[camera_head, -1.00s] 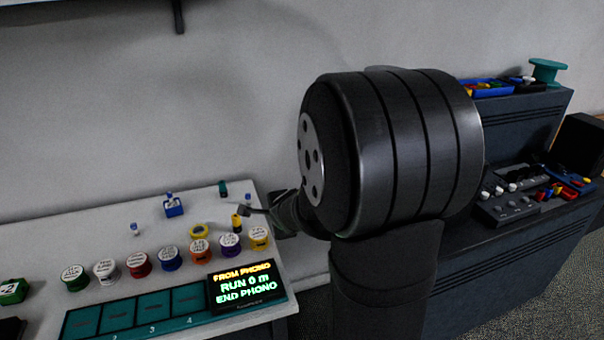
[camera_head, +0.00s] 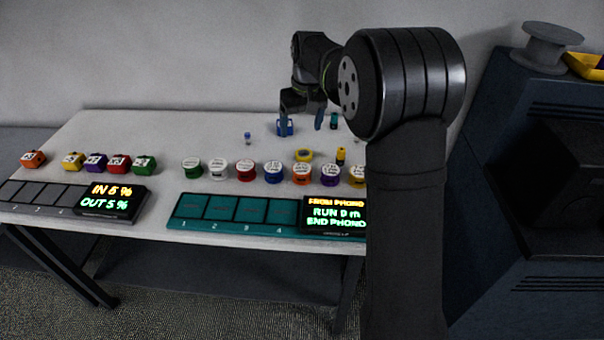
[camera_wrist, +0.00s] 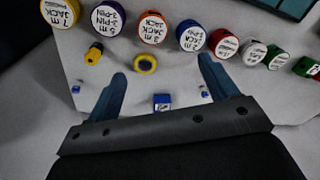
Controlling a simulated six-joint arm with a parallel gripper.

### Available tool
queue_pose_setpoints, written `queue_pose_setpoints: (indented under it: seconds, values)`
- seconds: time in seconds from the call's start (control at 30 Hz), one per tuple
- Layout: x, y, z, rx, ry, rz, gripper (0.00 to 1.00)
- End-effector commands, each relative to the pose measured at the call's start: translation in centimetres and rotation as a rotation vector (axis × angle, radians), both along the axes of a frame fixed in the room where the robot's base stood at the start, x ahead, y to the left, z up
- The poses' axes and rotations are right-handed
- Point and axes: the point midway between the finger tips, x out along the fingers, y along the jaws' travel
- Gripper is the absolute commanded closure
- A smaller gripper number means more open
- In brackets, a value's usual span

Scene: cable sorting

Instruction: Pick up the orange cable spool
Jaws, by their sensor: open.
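The orange cable spool (camera_head: 302,174) stands upright with a white label in the row of spools on the table, between a blue and a purple one. It also shows in the wrist view (camera_wrist: 152,29), where its label appears to read JACK. My gripper (camera_head: 302,118) is above the back part of the table, behind the spool row. Its two fingers are spread, with nothing between them. In the wrist view, my gripper's open fingers (camera_wrist: 161,71) point towards the spool, which lies beyond the fingertips, apart from them.
A yellow ring (camera_head: 304,155) lies just behind the orange spool, with a small yellow-black item (camera_head: 341,155) beside it. A blue block (camera_head: 285,128) sits near my gripper. A teal numbered tray (camera_head: 188,222) and a lit display (camera_head: 335,214) are in front. Coloured boxes (camera_head: 119,164) stand left.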

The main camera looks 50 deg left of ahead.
Motion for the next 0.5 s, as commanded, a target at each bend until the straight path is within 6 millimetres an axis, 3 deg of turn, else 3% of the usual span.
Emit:
queue_pose_setpoints:
  seconds: [0.13,0.23,0.5]
  values:
    - [-0.1,0.2,0.6,-0.074,-0.036,0.085,0.21]
    - [-0.1,0.1,0.0,-0.091,-0.042,0.099,0.21]
    - [-0.1,0.0,-5.6,-0.091,-0.04,0.096,0.21]
